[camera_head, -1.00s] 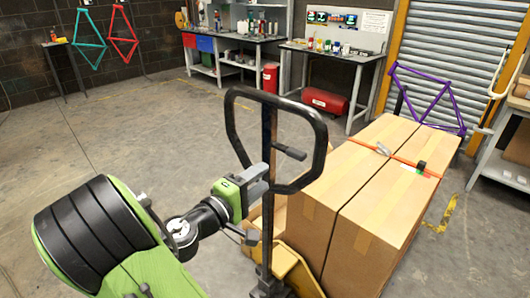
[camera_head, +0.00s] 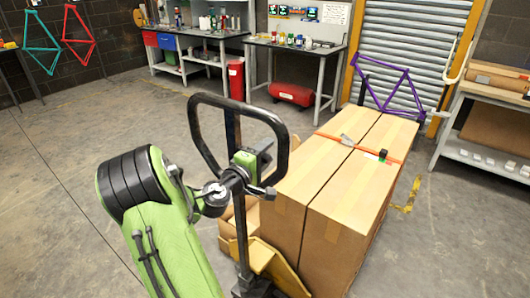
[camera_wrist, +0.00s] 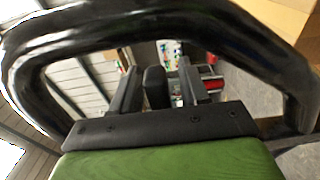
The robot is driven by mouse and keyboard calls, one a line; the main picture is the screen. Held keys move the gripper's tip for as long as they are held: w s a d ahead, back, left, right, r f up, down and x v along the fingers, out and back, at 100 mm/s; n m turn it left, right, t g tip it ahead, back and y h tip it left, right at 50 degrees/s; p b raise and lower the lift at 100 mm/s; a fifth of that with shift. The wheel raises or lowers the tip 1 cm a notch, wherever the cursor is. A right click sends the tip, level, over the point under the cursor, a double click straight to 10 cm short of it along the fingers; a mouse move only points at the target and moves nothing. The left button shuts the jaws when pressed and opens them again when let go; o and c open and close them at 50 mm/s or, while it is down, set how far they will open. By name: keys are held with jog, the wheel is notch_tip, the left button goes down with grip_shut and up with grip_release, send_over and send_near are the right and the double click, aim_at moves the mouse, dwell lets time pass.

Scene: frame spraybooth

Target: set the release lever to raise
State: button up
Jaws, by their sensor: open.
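The pallet jack's black loop handle (camera_head: 284,140) stands upright on its black post (camera_head: 242,245), in front of strapped cardboard boxes. My gripper (camera_head: 262,157) is at the lower part of the loop in the head view. In the wrist view, the loop handle (camera_wrist: 150,15) arches around my open fingers. A short dark, rounded bar, apparently the release lever (camera_wrist: 155,86), lies between the two fingers, with narrow gaps on both sides. I cannot tell if it touches them. In the head view my gripper largely hides the lever, and its setting cannot be read.
Large boxes (camera_head: 345,195) with an orange strap sit just right of the handle on the yellow jack (camera_head: 266,262). A purple frame (camera_head: 388,90) stands behind. A workbench (camera_head: 297,46) and a red tank (camera_head: 291,93) are at the back. Floor on the left is clear.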

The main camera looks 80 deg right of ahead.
grip_shut()
jog(key=f+m+b, duration=0.2)
jog(key=b, duration=0.2)
jog(key=shift+w+f+m+b, duration=0.15)
jog(key=shift+f+m+b, duration=0.15)
jog(key=shift+m+b, duration=0.55)
jog(key=shift+b, duration=0.35)
jog(key=shift+r, duration=0.1)
grip_release()
